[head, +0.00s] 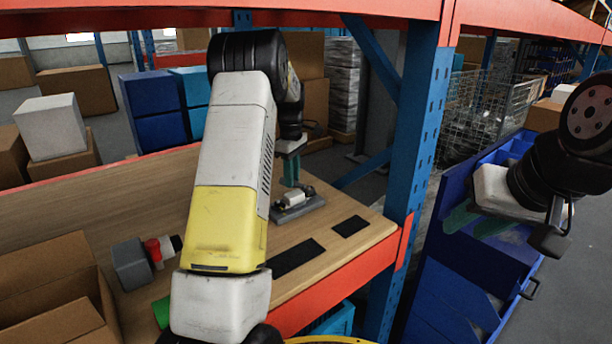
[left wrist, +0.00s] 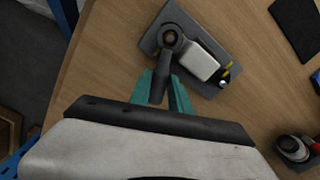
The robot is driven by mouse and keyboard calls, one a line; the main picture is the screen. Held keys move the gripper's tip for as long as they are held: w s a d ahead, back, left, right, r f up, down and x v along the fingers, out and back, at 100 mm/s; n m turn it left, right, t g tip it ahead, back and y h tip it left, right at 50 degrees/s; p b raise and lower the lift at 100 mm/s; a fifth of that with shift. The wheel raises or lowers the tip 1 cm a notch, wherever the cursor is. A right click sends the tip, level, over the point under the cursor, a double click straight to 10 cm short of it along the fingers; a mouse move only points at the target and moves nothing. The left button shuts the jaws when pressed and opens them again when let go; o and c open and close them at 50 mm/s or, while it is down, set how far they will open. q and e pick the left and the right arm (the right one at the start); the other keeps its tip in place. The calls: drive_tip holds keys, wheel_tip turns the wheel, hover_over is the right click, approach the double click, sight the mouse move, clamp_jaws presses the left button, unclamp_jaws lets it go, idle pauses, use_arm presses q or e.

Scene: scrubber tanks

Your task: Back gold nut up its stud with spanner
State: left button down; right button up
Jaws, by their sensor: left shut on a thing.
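My left gripper (left wrist: 170,92) has its teal fingers shut on the handle of a dark spanner (left wrist: 165,70). The spanner's ring end (left wrist: 170,37) lies over one end of a grey base plate (left wrist: 203,22), around or on top of a round part. I cannot make out a gold nut or stud there. A white block (left wrist: 198,62) sits on the plate beside the spanner, with a small yellow and black part (left wrist: 226,76) at its end. In the head view, my left gripper (head: 290,172) points down at the plate (head: 300,208). My right gripper (head: 478,220) is open and empty, away at the right.
The plate is on a wooden bench top (head: 150,200) with two dark mats (head: 297,257) near its front edge. A grey block with a red part (head: 140,262) and an open cardboard box (head: 55,290) are at left. A blue rack upright (head: 415,130) stands right.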

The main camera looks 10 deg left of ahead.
use_arm(q)
drive_tip(key=shift+r, duration=0.15)
drive_tip(key=shift+r, duration=0.65)
drive_tip(key=shift+r, duration=0.1)
drive_tip(key=shift+r, duration=0.75)
drive_tip(key=c, duration=1.8)
unclamp_jaws()
drive_tip(key=shift+c, duration=0.2)
clamp_jaws()
